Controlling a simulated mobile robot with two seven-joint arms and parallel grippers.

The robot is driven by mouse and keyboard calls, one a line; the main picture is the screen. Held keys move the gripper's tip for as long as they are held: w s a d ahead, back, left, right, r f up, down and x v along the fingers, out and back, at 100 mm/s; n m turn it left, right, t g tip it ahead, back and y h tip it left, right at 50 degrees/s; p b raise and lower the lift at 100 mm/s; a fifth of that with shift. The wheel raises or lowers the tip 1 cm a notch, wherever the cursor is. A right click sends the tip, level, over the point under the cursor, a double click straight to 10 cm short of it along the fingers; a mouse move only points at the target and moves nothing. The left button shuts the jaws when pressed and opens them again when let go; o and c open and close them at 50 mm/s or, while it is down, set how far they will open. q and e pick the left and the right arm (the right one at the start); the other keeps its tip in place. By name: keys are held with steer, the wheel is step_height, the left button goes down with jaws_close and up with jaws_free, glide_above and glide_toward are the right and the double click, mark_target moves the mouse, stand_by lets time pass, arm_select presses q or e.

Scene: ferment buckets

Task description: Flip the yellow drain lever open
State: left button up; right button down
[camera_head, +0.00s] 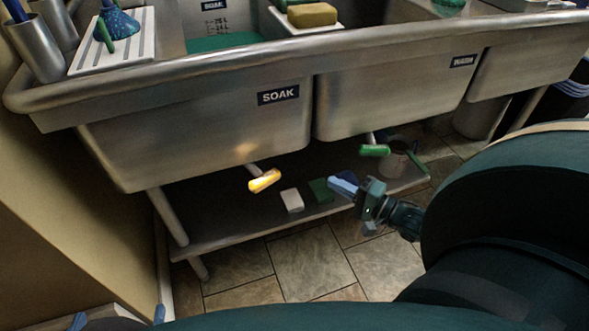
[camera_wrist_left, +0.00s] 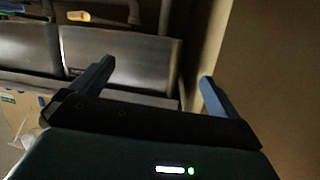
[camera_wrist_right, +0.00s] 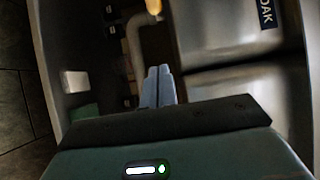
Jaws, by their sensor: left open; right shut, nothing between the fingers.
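The yellow drain lever (camera_head: 265,181) hangs below the SOAK basin (camera_head: 215,135) in the head view, pointing sideways with a slight tilt. Its lower end shows at the top of the right wrist view (camera_wrist_right: 153,7). My right gripper (camera_head: 343,186) is shut and empty. It is to the right of the lever, apart from it, beneath the sinks. Its closed blue fingers show in the right wrist view (camera_wrist_right: 158,86). My left gripper (camera_head: 120,316) is open and empty at the bottom left of the head view, far from the lever. Its spread fingers show in the left wrist view (camera_wrist_left: 155,80).
A green lever (camera_head: 375,150) hangs under the neighbouring basin. A low shelf (camera_head: 225,215) below holds a white block (camera_head: 292,200), a green block (camera_head: 321,190) and a bucket (camera_head: 397,160). A table leg (camera_head: 168,217) stands left of the yellow lever. Tiled floor is clear in front.

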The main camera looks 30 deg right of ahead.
arm_select(q)
steer(key=shift+w+d+r+m+t+h+b, duration=0.1)
steer(key=shift+w+d+m+t+h+b, duration=0.15)
steer(key=shift+t+b, duration=0.4)
steer(key=shift+w+d+r+m+t+h+b, duration=0.1)
steer(key=shift+m+t+h+b, duration=0.15)
steer(key=shift+t+b, duration=0.4)
arm_select(e)
steer(key=w+a, duration=0.7)
steer(key=w, duration=0.2)
steer(key=shift+a, duration=0.25)
arm_select(q)
steer(key=shift+a+g, duration=0.1)
steer(key=shift+g, duration=0.2)
arm_select(e)
steer(key=shift+s+a, duration=0.1)
